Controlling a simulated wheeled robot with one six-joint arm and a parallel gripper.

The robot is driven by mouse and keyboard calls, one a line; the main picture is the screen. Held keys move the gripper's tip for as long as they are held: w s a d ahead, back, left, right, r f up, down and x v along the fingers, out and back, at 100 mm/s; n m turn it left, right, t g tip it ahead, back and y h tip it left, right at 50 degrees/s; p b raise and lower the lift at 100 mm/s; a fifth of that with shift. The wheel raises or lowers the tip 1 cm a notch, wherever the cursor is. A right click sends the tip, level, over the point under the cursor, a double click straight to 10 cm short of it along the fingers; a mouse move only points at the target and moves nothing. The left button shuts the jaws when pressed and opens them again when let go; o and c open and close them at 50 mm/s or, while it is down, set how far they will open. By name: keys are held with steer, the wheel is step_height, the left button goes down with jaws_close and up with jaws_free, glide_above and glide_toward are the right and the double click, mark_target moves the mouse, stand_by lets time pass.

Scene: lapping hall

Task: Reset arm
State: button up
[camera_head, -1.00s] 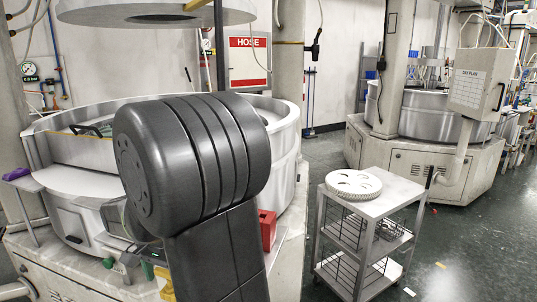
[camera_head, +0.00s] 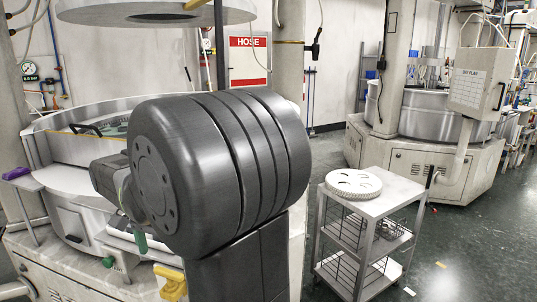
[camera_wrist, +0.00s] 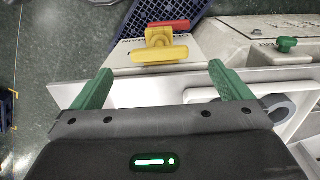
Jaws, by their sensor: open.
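My gripper (camera_wrist: 153,90) shows in the wrist view with its two green fingers spread wide apart and nothing between them. It hangs over the edge of the near machine, above a pale ledge. In the head view my dark arm fills the middle and hides much of the near machine; a green finger of my gripper (camera_head: 139,241) shows low at the left of the arm.
The near lapping machine (camera_head: 50,262) stands at the left. A yellow handle (camera_head: 172,284) sits on its side and also shows in the wrist view (camera_wrist: 160,50). A trolley (camera_head: 392,197) carrying a white slotted disc (camera_head: 353,183) stands at right. Dark floor beyond is open.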

mark_target(168, 272)
step_height(168, 272, down, 9)
steer(key=shift+s+d+r, duration=0.1)
steer(key=shift+r, duration=0.05)
step_height(168, 272, up, 6)
steer(key=p, duration=0.4)
steer(key=shift+r, duration=0.25)
steer(key=shift+f, duration=0.1)
